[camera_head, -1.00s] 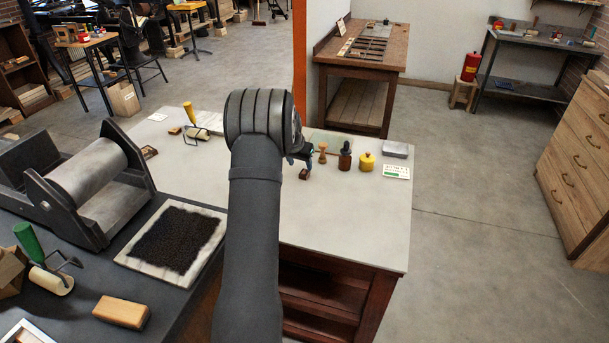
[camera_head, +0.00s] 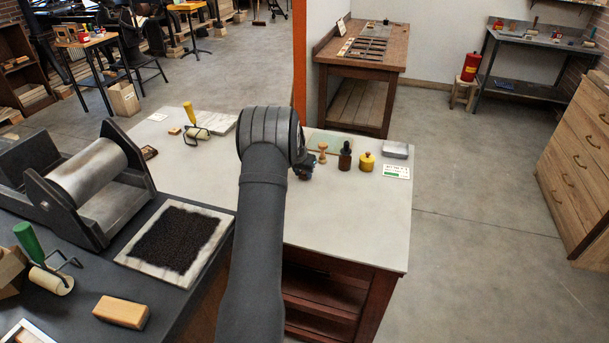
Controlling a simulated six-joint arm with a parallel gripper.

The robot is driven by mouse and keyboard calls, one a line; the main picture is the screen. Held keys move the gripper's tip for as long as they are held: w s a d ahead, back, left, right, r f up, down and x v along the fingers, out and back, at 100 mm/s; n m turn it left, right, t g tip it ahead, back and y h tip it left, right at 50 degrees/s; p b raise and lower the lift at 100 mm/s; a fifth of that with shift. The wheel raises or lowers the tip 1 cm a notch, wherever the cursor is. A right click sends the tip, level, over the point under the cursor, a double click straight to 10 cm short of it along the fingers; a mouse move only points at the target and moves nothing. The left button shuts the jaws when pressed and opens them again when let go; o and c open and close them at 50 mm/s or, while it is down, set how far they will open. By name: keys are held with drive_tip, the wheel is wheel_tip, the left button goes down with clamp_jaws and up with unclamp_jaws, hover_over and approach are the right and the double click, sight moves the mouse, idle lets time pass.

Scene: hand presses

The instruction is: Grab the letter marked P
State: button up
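My gripper (camera_head: 304,173) is small and dark at the end of my arm, low over the pale table top (camera_head: 345,222). It is partly hidden by my arm's wrist, and its opening cannot be made out. I cannot make out a letter marked P. A small brown block that showed just below the gripper earlier is not clearly visible now. A small dark brown piece (camera_head: 149,152) lies at the table's left side, with no readable mark.
Right of my gripper stand a wooden knob-like piece (camera_head: 322,153), a dark bottle (camera_head: 345,157), a yellow pot (camera_head: 366,162), a grey block (camera_head: 396,150) and a card (camera_head: 397,171). A yellow-handled roller (camera_head: 192,125) lies left. The table's front is clear.

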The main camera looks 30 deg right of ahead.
drive_tip(key=c, duration=0.5)
